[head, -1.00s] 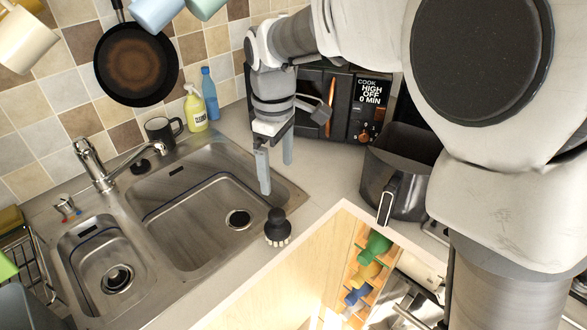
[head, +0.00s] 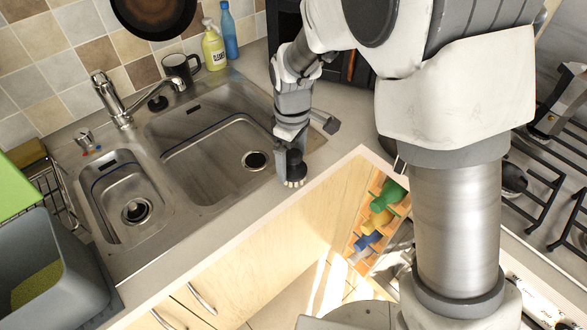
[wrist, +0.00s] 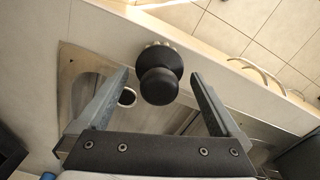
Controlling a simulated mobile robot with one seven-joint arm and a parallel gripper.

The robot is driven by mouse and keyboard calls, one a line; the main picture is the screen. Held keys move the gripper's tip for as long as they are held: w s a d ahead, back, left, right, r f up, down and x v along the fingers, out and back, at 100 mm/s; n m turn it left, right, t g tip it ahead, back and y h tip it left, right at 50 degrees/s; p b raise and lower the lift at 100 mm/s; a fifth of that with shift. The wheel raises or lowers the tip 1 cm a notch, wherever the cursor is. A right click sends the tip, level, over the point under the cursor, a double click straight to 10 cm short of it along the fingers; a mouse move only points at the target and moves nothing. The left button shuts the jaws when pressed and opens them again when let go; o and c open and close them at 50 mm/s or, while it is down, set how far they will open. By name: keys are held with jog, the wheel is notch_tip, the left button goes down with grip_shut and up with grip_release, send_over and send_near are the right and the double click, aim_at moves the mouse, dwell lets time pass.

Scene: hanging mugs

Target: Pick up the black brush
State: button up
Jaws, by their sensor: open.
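The black brush (head: 294,165) stands upright on the counter strip at the front right of the sink, its pale bristles down. In the wrist view the brush (wrist: 159,86) shows from above, with its round knob between the two fingers and a little beyond the middle of the gap. My gripper (head: 290,160) is open and low around the brush, pointing down. In the wrist view my gripper (wrist: 160,75) has one finger on each side of the brush, with a visible gap on both sides. The brush's lower part is partly hidden by its knob there.
The double sink (head: 205,150) lies left of the brush. A dark mug (head: 181,68), a soap bottle (head: 213,46) and a blue bottle (head: 229,32) stand behind it. The counter's front edge (head: 330,172) is close to the brush. Open shelving with bottles (head: 378,220) is below.

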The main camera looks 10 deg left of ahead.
aim_at(298, 153)
jog(key=shift+f, duration=0.75)
jog(key=c, duration=1.4)
jog(key=shift+o, duration=0.2)
jog(key=shift+r, duration=0.2)
jog(key=shift+r, duration=0.3)
jog(key=r, duration=0.2)
jog(key=d+r, duration=0.1)
jog(key=r, duration=0.1)
jog(key=shift+w, duration=0.1)
jog(key=d+r, duration=0.6)
jog(key=d, duration=0.4)
jog(key=shift+d, duration=0.4)
